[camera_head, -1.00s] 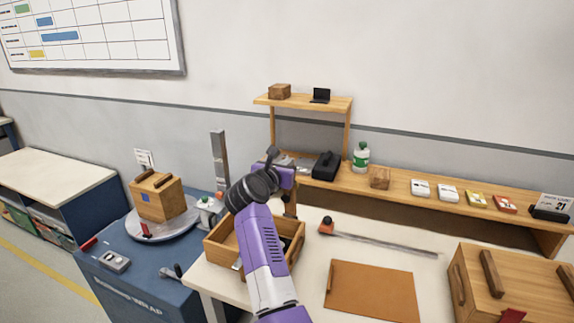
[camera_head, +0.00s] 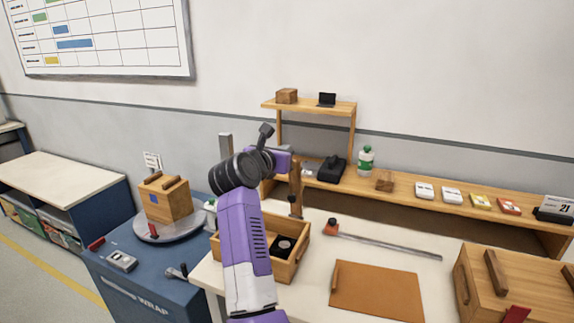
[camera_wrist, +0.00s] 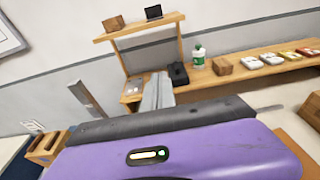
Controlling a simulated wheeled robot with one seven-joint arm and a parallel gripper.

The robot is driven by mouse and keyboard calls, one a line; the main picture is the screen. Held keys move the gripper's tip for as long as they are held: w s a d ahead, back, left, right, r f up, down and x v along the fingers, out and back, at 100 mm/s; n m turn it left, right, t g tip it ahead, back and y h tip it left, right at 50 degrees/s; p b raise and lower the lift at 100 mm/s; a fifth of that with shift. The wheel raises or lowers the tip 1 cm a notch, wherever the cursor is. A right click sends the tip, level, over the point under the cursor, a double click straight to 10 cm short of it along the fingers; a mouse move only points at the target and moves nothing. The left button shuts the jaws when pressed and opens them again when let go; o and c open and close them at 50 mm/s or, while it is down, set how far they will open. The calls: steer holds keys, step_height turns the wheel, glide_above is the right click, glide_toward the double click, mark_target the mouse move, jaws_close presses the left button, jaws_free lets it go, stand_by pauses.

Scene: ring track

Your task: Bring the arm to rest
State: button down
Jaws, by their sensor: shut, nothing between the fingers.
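My arm, purple, white and black, rises over the worktable in the head view, bent at its black joint. My gripper (camera_wrist: 157,92) shows in the wrist view as grey fingers closed together beyond my purple housing, with nothing between them. It points toward the back shelf and appears raised clear of the things there. In the head view the fingers are hard to make out. An open wooden tray (camera_head: 292,268) with a dark item inside lies partly hidden behind my forearm.
A long shelf (camera_head: 450,203) along the wall carries a green-capped bottle (camera_head: 365,160), a black device (camera_head: 331,169) and small boxes. A brown board (camera_head: 377,290) and a wooden chest (camera_head: 515,275) lie at right. A blue bench with a turntable and wooden box (camera_head: 165,199) stands at left.

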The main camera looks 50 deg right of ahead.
steer(key=shift+s+a+r, duration=0.1)
steer(key=shift+a+r, duration=0.1)
steer(key=shift+r, duration=0.25)
steer(key=shift+s+a+r, duration=0.1)
steer(key=shift+a+r, duration=0.05)
steer(key=shift+r, duration=0.25)
steer(key=shift+w, duration=0.1)
